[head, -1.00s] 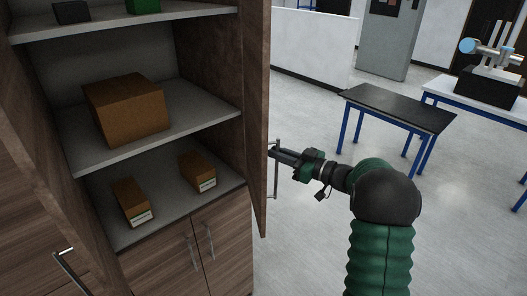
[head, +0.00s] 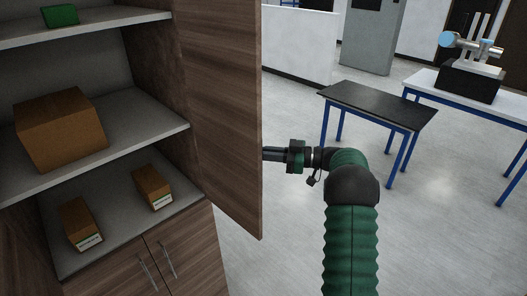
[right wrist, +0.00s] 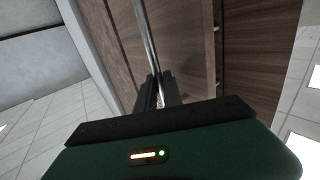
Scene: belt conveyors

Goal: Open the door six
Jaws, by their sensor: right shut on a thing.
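The wooden cabinet door (head: 222,110) stands open on the right side of the cabinet, its inner face towards me in the head view. My right gripper (head: 267,154) is at the door's far side, its fingertips hidden behind the door edge. In the right wrist view the right gripper (right wrist: 159,92) is shut on the long metal door handle (right wrist: 146,42), with the door's wooden outer face (right wrist: 185,45) beside it. My left gripper is not in view.
The cabinet shelves hold a large brown box (head: 62,130), two small boxes (head: 153,187) and a green item (head: 60,15). Closed lower doors (head: 185,250) have metal handles. A black-topped table (head: 378,105) stands behind my right arm.

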